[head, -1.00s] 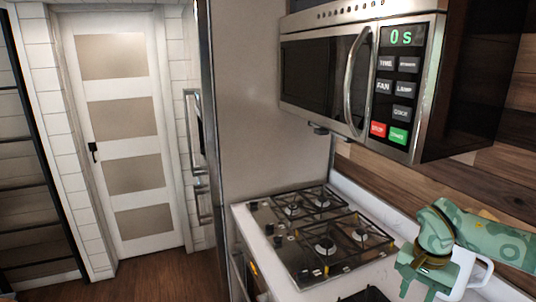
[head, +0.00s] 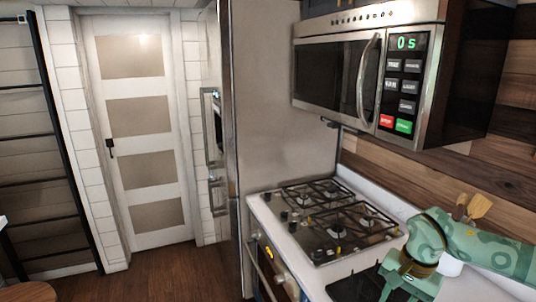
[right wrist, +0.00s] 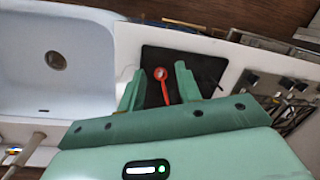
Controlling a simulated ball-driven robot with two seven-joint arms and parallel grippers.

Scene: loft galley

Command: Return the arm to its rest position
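My right arm, pale green with darker markings, enters the head view from the right edge, bent above the counter. Its gripper (head: 408,282) points down near the bottom edge, in front of the stove. In the right wrist view, the two fingers of this gripper (right wrist: 160,84) stand apart with a clear gap. A red utensil (right wrist: 166,90) shows through the gap, lying below on a black mat (right wrist: 205,69); nothing is held. My left arm and gripper are out of view.
A gas stove (head: 325,225) stands beside the arm, with a microwave (head: 360,75) above it. Wooden utensils (head: 478,208) stand behind the arm. A sink (right wrist: 60,60) shows in the wrist view. A white door (head: 140,125) and open floor (head: 150,272) lie left.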

